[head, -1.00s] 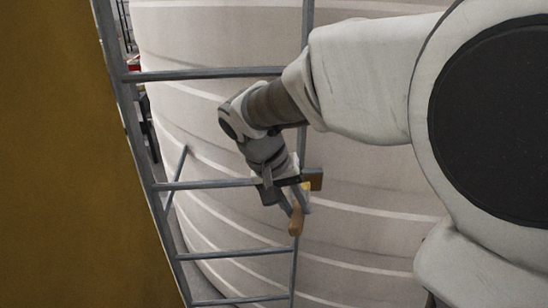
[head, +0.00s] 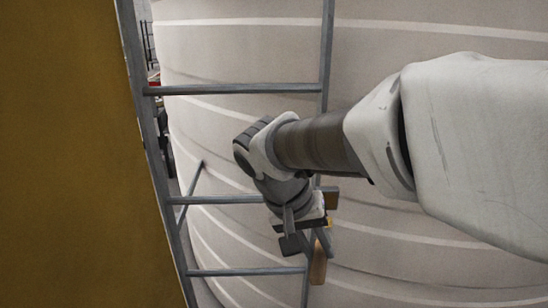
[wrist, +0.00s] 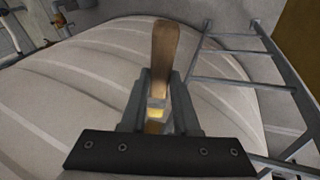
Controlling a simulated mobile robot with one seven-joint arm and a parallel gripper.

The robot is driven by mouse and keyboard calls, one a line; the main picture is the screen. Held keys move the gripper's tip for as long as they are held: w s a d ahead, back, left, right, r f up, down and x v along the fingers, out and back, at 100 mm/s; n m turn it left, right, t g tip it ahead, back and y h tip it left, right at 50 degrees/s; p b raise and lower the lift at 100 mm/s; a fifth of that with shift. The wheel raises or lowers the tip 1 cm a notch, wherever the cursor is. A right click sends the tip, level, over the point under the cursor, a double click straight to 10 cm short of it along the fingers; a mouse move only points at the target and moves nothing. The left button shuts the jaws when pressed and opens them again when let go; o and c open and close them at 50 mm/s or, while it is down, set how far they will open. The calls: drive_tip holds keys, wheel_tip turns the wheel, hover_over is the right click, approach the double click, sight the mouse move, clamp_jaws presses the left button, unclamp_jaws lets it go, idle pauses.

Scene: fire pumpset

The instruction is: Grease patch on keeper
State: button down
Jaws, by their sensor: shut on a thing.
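My gripper (head: 318,242) is shut on a wooden-handled tool in front of the ladder and the tank. Its brown handle (head: 318,266) hangs below the fingers in the head view. I cannot make out a keeper or a separate grease patch in either view.
A grey metal ladder (head: 240,90) stands close beside and behind my gripper. A large pale ribbed tank (head: 430,60) fills the background. A yellow-brown panel (head: 65,150) blocks the left side. Pipes (wrist: 60,18) show at the wrist view's upper left.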

sight(320, 263)
drive_tip(key=shift+s, duration=0.1)
drive_tip(key=shift+s+b, duration=0.3)
drive_tip(key=shift+s, duration=1.1)
drive_tip(key=shift+a, duration=0.1)
